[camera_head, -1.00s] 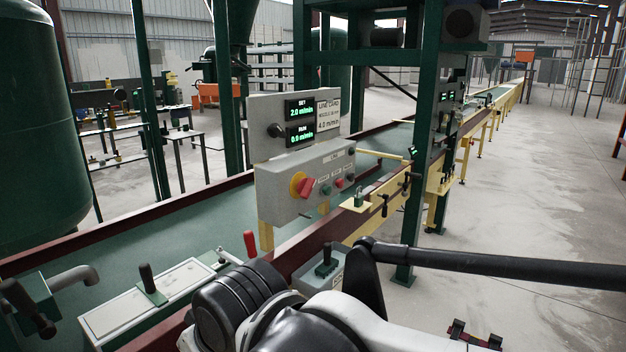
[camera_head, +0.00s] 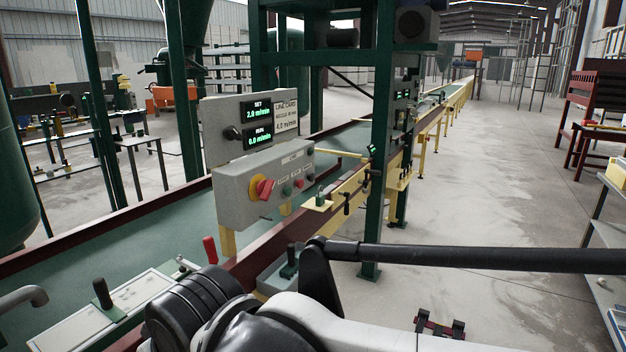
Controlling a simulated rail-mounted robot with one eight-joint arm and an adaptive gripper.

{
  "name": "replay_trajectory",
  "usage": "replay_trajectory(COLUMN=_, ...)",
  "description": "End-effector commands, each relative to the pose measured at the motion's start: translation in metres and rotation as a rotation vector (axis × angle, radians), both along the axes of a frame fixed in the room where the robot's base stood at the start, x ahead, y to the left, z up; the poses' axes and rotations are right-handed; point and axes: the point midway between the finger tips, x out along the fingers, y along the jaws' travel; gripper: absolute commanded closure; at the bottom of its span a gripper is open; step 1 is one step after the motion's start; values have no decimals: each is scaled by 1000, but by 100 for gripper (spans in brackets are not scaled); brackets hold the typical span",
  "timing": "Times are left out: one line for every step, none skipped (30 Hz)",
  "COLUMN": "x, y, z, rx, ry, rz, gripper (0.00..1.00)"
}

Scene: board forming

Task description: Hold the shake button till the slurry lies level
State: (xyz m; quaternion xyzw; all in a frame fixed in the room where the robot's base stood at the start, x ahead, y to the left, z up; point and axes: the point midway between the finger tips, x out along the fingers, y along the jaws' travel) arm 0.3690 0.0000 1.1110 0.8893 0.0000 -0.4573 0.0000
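A grey control box (camera_head: 238,200) stands beside the belt, with a red rotary switch (camera_head: 264,188) on yellow, and a green button (camera_head: 287,190), a red button (camera_head: 299,184) and a dark button (camera_head: 310,179) in a row. Their labels are too small to read, so I cannot tell which is the shake button. The display above it (camera_head: 258,120) reads SET 2.0 m/min and RUN 0.0 m/min. The green belt (camera_head: 130,245) shows no slurry that I can make out. My arm crosses the bottom of the view. My gripper is not in view.
A dark green frame post (camera_head: 379,170) rises by the belt. A red-handled lever (camera_head: 210,250), a small box with a black lever (camera_head: 289,262) and a white-topped panel with a handle (camera_head: 70,325) lie along the near side. Open concrete floor (camera_head: 480,210) is to the right.

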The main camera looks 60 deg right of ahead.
Motion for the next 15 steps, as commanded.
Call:
replay_trajectory(x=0, y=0, z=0, rx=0, ry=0, rz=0, gripper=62)
replay_trajectory(x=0, y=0, z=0, rx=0, ry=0, rz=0, gripper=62)
replay_trajectory(x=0, y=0, z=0, rx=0, ry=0, rz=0, gripper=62)
replay_trajectory(x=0, y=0, z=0, rx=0, ry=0, rz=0, gripper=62)
replay_trajectory(x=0, y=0, z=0, rx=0, ry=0, rz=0, gripper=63)
replay_trajectory(x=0, y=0, z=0, rx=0, ry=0, rz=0, gripper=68)
replay_trajectory(x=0, y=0, z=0, rx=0, ry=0, rz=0, gripper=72)
replay_trajectory(x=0, y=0, z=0, rx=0, ry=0, rz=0, gripper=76)
replay_trajectory(x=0, y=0, z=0, rx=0, ry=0, rz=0, gripper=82)
replay_trajectory(x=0, y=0, z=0, rx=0, ry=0, rz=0, gripper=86)
replay_trajectory(x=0, y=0, z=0, rx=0, ry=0, rz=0, gripper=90)
replay_trajectory(x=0, y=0, z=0, rx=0, ry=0, rz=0, gripper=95)
replay_trajectory(x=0, y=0, z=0, rx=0, ry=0, rz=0, gripper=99)
replay_trajectory(x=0, y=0, z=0, rx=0, ry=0, rz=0, gripper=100)
replay_trajectory(x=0, y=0, z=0, rx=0, ry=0, rz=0, gripper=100)
